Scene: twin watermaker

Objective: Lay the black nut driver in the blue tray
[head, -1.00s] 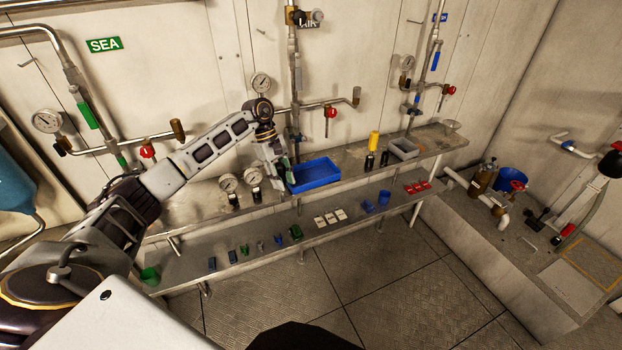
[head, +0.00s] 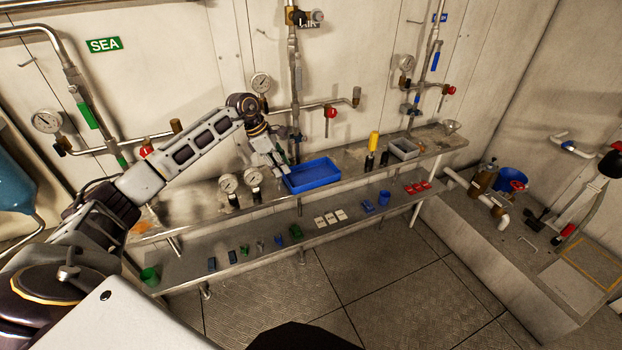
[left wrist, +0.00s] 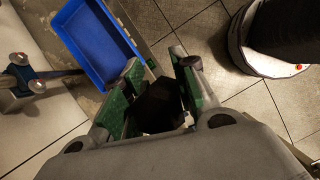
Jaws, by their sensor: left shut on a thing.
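The blue tray (head: 322,181) sits on the upper shelf, right of my left gripper (head: 286,172). In the left wrist view the blue tray (left wrist: 92,48) shows above and left of the fingers, its visible floor empty. My left gripper (left wrist: 160,85) has green finger pads and is shut on a black thing (left wrist: 158,108), likely the black nut driver. Only a dark blunt part shows between the pads; the rest is hidden. In the head view the fingers are at the tray's left edge, and the held thing cannot be made out. My right gripper is in neither view.
Gauges (head: 228,184) stand on the upper shelf left of the tray. A yellow-topped cylinder (head: 374,141) and a grey bin (head: 404,149) stand to its right. A red-handled valve (head: 330,113) is on the wall pipe behind. The lower shelf (head: 262,262) holds several small parts.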

